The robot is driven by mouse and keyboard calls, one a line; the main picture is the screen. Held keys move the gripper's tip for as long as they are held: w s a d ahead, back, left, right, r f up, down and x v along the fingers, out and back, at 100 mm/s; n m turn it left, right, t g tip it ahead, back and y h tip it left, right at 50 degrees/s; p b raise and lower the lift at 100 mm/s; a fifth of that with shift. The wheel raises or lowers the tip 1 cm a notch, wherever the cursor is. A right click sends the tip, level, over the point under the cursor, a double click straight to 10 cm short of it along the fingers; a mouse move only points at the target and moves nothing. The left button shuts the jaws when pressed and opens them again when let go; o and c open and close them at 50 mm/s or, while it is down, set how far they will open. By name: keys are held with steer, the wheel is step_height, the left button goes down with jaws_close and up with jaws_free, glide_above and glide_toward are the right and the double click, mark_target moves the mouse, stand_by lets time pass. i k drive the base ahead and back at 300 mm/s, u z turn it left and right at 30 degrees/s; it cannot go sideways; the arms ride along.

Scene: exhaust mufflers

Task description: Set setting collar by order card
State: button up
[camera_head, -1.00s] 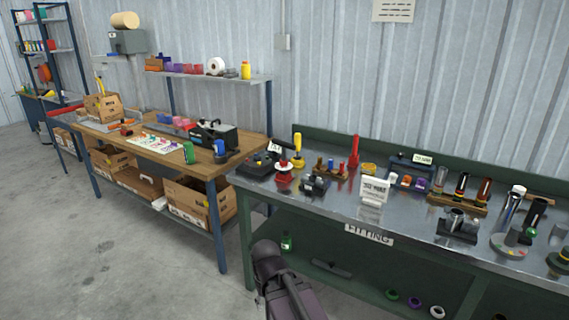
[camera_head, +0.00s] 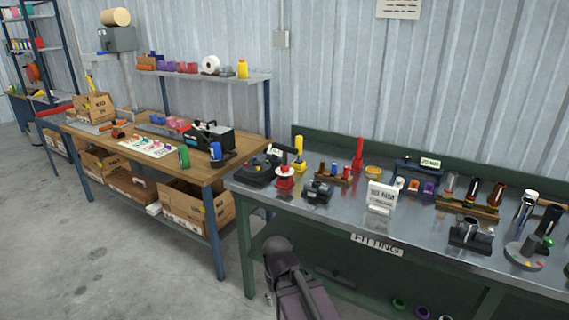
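A white order card (camera_head: 381,193) stands on the metal fitting bench; it seems to read "30 NM" with smaller text I cannot read. Behind it, a dark rack (camera_head: 405,167) with a "20 NM" label has small coloured collar-like rings, including an orange one (camera_head: 413,186) and a purple one (camera_head: 428,188). I cannot tell which thing is the setting collar. A dark block with a metal cylinder (camera_head: 470,232) sits toward the bench's front right. My gripper is not in view; only a dark link of my arm shows at the bottom centre.
The fitting bench (camera_head: 330,218) also holds a red-and-white tool (camera_head: 285,177), a wooden rack of tubes (camera_head: 467,208) and a round dial plate (camera_head: 524,255). A wooden table (camera_head: 232,160) with boxes below stands left. The concrete floor (camera_head: 110,260) at left is clear.

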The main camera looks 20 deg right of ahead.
mark_target(284, 168)
steer(key=z, duration=0.15)
steer(key=i, duration=0.95)
steer(key=u, duration=0.25)
